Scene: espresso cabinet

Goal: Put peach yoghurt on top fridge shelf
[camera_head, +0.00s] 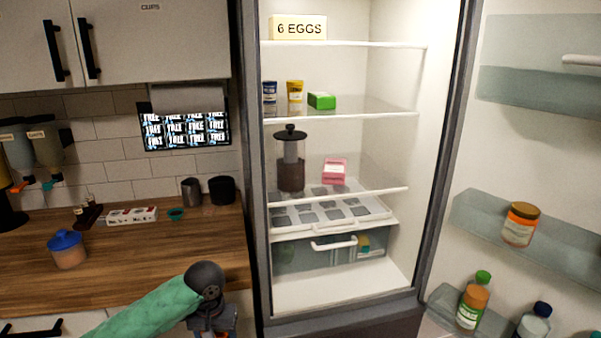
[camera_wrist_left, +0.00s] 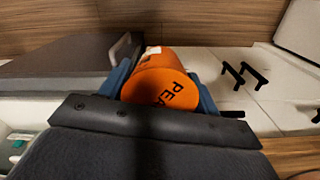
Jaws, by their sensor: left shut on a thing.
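My left gripper (camera_head: 212,325) is low in front of the counter, left of the open fridge, and its fingertips are mostly cut off by the bottom edge of the head view. In the left wrist view it is shut on an orange cylindrical peach yoghurt pot (camera_wrist_left: 162,88), with blue fingers on both sides. The lid shows black letters, partly readable as "PEA". The top fridge shelf (camera_head: 360,44) is a clear shelf with a yellow "6 EGGS" box (camera_head: 299,27) at its left and bare room to the right. My right gripper is not in view.
The fridge door (camera_head: 540,150) stands open at the right, with jars and bottles in its racks. Lower shelves hold small jars, a green box (camera_head: 321,101), a dark-lidded jug (camera_head: 290,160) and a pink item (camera_head: 334,171). The wooden counter (camera_head: 130,265) holds a blue-lidded jar (camera_head: 68,250).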

